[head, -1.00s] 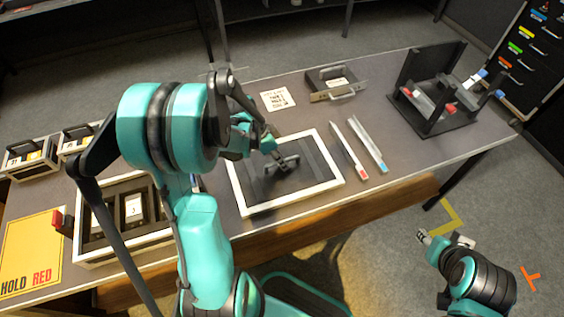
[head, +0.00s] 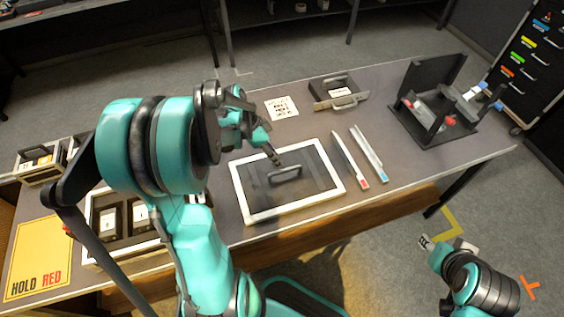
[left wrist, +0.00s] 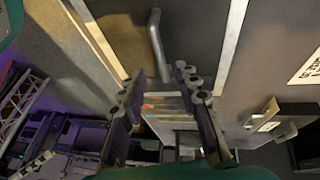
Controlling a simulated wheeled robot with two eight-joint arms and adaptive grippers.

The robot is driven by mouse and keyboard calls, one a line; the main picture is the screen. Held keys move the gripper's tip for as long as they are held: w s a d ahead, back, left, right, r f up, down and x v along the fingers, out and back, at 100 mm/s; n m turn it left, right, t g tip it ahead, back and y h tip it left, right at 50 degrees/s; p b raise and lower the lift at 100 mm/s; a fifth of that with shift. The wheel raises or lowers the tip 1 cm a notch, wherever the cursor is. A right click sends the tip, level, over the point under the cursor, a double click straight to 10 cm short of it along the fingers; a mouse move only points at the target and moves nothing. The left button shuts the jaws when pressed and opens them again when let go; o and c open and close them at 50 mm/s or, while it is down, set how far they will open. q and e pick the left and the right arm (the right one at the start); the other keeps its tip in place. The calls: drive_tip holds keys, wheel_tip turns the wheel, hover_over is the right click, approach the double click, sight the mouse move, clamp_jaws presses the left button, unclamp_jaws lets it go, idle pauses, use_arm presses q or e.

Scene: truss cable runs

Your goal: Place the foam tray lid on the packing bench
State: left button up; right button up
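The foam tray lid (head: 318,185) is a dark panel with a pale border and a raised dark bar handle (head: 285,173). It lies flat on the packing bench (head: 215,205), near the middle. In the left wrist view the handle (left wrist: 157,45) stands beyond the fingertips. My left gripper (head: 274,156) is just behind and above the handle, seemingly apart from it. The left wrist view shows its fingers (left wrist: 163,82) spread with nothing between them. My right gripper (head: 428,242) is low, off the bench's front edge, too small to read.
Two slim bars (head: 350,160) lie right of the lid. A dark handled box (head: 338,92) and a printed card (head: 281,108) are behind. A black rack (head: 430,110) stands at the right end. A partitioned tray (head: 110,255) and yellow sign (head: 38,255) are left.

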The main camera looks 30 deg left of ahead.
use_arm(q)
drive_tip(key=s+d+r+n+t+y+p, duration=0.1)
drive_tip(key=s+d+r+n+t+y, duration=0.3)
drive_tip(key=s+d+r+n, duration=0.3)
drive_tip(key=shift+s+d+r+n+t+y, duration=0.3)
drive_tip(key=shift+s+d+r+t, duration=0.4)
drive_tip(key=shift+d+r, duration=1.65)
drive_tip(key=shift+d+f, duration=0.35)
drive_tip(key=shift+f, duration=0.05)
drive_tip(key=shift+s+a, duration=0.1)
drive_tip(key=shift+a, duration=0.05)
